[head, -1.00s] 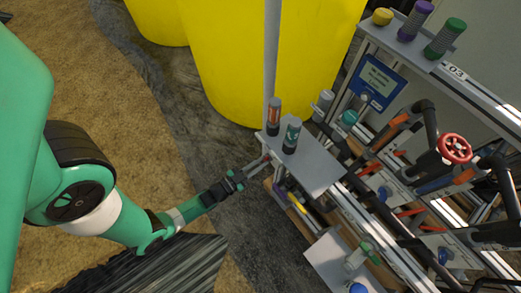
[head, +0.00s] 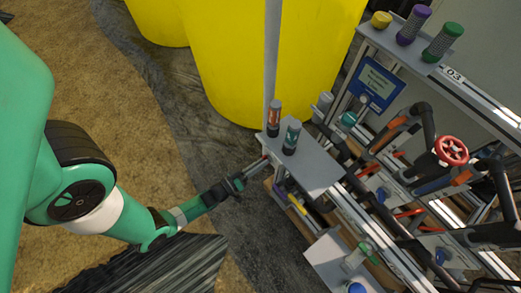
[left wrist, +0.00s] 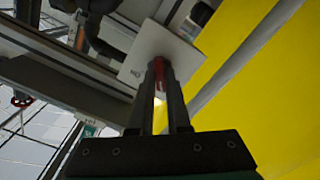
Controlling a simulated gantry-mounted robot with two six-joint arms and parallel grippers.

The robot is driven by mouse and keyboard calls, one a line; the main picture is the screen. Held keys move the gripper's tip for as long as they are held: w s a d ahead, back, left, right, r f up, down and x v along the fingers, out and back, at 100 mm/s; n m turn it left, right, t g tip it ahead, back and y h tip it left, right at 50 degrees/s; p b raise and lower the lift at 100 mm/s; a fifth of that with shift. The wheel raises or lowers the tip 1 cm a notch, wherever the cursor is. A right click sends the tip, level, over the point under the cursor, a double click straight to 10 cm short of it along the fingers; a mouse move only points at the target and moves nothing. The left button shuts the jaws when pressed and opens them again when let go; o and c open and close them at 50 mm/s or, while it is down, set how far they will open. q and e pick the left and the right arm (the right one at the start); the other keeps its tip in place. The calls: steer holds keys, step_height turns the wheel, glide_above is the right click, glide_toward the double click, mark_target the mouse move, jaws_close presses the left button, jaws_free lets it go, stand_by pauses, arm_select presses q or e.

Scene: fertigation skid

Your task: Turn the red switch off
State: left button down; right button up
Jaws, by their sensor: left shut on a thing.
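The red switch (left wrist: 161,72) sits on a small white plate (left wrist: 170,48) in the left wrist view, with lettering beside it that seems to read "ON" upside down. My left gripper (left wrist: 160,75) is shut on the red switch, with its two dark fingers at either side. The fingers hide part of the switch. In the head view my left gripper (head: 259,166) reaches the left edge of the grey shelf (head: 315,170), with only a speck of red at its tips. My right gripper is not in view.
Two small bottles, orange-red (head: 273,120) and teal (head: 291,138), stand on the shelf just above my left gripper. A yellow tank (head: 240,70) and a grey post (head: 272,50) are behind. Pipes and a red handwheel (head: 452,150) fill the right side.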

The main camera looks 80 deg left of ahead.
arm_select(q)
steer(key=shift+r+n, duration=0.1)
steer(key=shift+n, duration=0.7)
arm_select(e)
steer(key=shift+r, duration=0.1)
arm_select(q)
steer(key=c, duration=0.9)
jaws_free()
